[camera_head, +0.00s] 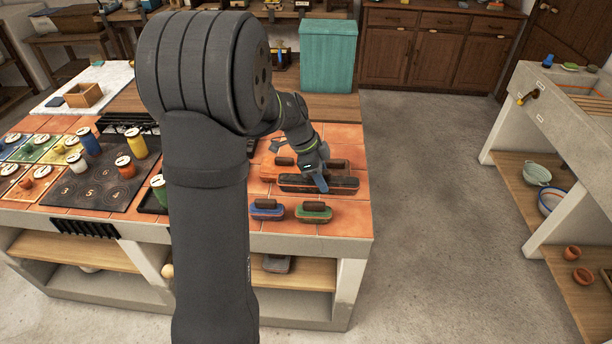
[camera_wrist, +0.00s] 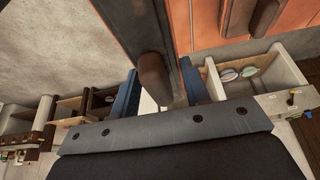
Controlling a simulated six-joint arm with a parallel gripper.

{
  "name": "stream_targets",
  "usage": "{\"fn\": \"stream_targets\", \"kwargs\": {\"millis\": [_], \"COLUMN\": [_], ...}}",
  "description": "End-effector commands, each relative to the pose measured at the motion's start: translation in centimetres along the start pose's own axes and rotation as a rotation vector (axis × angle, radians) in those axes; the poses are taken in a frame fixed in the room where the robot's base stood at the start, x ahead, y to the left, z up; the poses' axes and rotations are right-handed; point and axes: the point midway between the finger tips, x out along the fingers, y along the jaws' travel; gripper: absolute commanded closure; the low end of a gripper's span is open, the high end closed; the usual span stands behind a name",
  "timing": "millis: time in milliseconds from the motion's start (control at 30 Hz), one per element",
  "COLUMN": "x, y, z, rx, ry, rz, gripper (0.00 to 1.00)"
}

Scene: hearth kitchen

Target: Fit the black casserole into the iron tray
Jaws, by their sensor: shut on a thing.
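The black casserole (camera_head: 292,187) is long and dark with brown grips on top, and lies on the orange tiled counter right of my arm. In the wrist view its dark body (camera_wrist: 138,25) shows with a brown handle (camera_wrist: 152,80) between my blue fingers. My gripper (camera_head: 322,185) is shut on it; whether it touches the tiles I cannot tell. A low dark-rimmed tray (camera_head: 151,203), perhaps the iron tray, shows left of my arm, which hides most of it.
A blue casserole (camera_head: 267,211) and a green casserole (camera_head: 313,214) sit at the counter's front. Orange pieces with brown grips lie just behind the black casserole. A dark numbered board (camera_head: 100,187) with several jars is at left. A teal bin (camera_head: 328,58) stands behind.

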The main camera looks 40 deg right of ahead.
Motion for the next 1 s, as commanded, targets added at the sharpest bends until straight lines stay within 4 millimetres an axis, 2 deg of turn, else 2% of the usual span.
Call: {"fn": "stream_targets", "kwargs": {"millis": [200, 367, 567, 800, 1000], "x": [-0.3, -0.6, -1.9, -4.1, -5.7], "y": [0.6, 0.0, -2.9, -7.0, -9.3], "z": [-1.2, -0.7, 2.0, 6.3, 9.6], "rx": [0.000, -0.045, -0.296, -0.688, -0.968], "ry": [0.000, 0.000, 0.000, 0.001, 0.001], "rz": [-0.001, -0.020, -0.125, -0.289, -0.406], "gripper": [0.94, 0.94, 0.94, 0.94, 0.94]}}
